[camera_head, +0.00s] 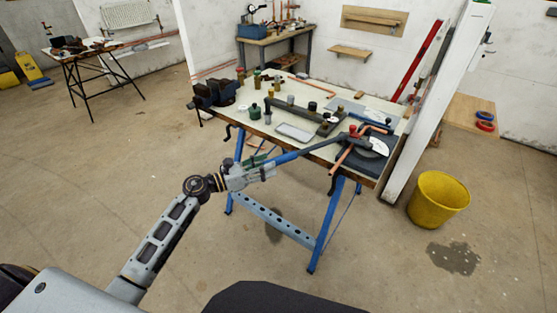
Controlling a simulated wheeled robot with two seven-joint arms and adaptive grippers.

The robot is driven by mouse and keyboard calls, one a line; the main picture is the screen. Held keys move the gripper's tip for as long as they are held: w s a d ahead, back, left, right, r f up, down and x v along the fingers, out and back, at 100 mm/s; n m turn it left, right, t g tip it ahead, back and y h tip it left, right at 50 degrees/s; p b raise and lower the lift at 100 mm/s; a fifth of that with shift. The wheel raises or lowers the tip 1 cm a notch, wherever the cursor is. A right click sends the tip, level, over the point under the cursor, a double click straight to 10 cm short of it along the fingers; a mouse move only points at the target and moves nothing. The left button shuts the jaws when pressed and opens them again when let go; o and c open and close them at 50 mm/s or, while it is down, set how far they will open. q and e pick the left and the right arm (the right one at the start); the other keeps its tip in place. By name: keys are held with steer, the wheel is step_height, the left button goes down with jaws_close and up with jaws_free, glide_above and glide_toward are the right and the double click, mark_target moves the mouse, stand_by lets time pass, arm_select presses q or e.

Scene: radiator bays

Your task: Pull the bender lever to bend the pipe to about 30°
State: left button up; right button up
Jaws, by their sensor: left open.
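The pipe bender (378,145) sits on a dark board at the right front corner of the workbench (310,86). It has a pale, disc-shaped scale. Its lever (308,149) reaches left and toward me, with a blue grip on its end that passes over the bench's front edge. The copper pipe (342,160) runs through the bender, and one end sticks out past the front edge. My left gripper (266,167) is open at the free end of the blue grip; whether the fingers touch it is too small to tell. My right gripper is out of view.
A vise (215,92) is at the bench's left corner. Small pots, a white tray (295,132) and a long dark bar lie left of the bender. A yellow bucket (438,199) stands on the floor at right. The floor before the bench is clear.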

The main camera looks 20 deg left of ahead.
mark_target(279, 160)
arm_select(q)
steer(key=shift+x, duration=0.9)
steer(key=shift+p+x, duration=0.3)
steer(key=shift+x, duration=0.85)
steer(key=shift+w+d, duration=0.5)
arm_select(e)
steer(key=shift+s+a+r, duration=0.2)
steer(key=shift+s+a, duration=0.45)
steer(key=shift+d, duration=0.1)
arm_select(q)
jaws_close()
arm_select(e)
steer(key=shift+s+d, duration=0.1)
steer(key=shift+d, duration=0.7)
